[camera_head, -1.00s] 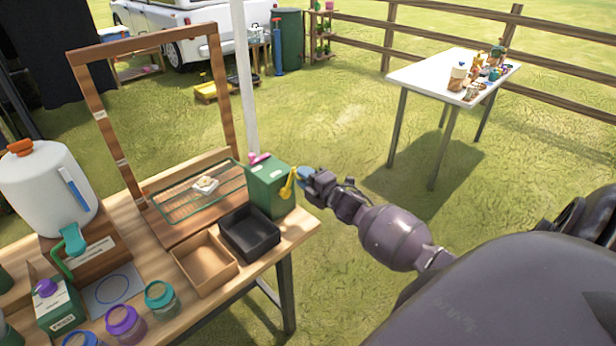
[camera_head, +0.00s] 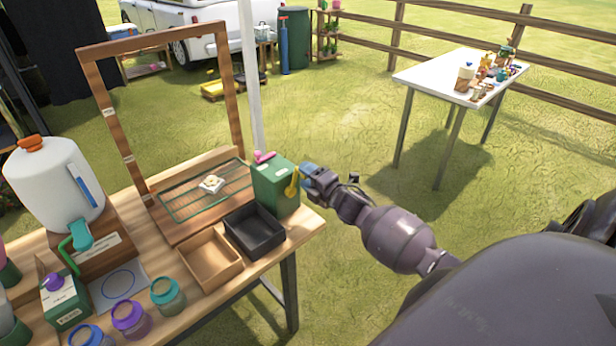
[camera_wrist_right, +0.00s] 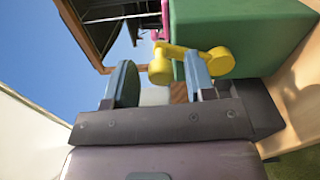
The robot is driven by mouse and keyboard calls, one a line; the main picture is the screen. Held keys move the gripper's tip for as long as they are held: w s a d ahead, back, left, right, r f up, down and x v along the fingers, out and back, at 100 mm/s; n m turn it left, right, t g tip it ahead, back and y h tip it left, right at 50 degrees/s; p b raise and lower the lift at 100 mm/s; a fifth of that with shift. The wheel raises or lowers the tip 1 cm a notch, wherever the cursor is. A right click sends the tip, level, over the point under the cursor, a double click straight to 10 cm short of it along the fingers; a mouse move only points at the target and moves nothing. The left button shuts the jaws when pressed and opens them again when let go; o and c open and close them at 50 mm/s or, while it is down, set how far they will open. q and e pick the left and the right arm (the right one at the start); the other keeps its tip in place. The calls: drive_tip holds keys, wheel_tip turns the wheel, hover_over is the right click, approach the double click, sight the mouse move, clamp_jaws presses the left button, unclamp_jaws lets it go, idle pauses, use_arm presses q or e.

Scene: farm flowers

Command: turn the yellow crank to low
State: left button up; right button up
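The yellow crank (camera_head: 292,184) is on the right side of the green box (camera_head: 273,187) at the table's right end. In the right wrist view the crank (camera_wrist_right: 219,61) shows a round hub against the green box (camera_wrist_right: 245,30) and an arm leading to a knob. My right gripper (camera_head: 306,170) is beside the crank. In the wrist view its two blue-grey fingers are apart (camera_wrist_right: 160,85), with the crank's knob in the gap near their tips and one finger overlapping the crank's arm. Contact cannot be told. My left gripper is out of view.
A black tray (camera_head: 254,247) and a wooden tray (camera_head: 191,274) stand near the green box. A pink part (camera_head: 264,156) tops the box. Grass right of the table is open.

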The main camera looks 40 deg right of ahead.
drive_tip(key=s, duration=1)
drive_tip(key=shift+s+d+b, duration=0.3)
drive_tip(key=shift+s+d, duration=0.1)
drive_tip(key=shift+d, duration=0.05)
idle(0.4)
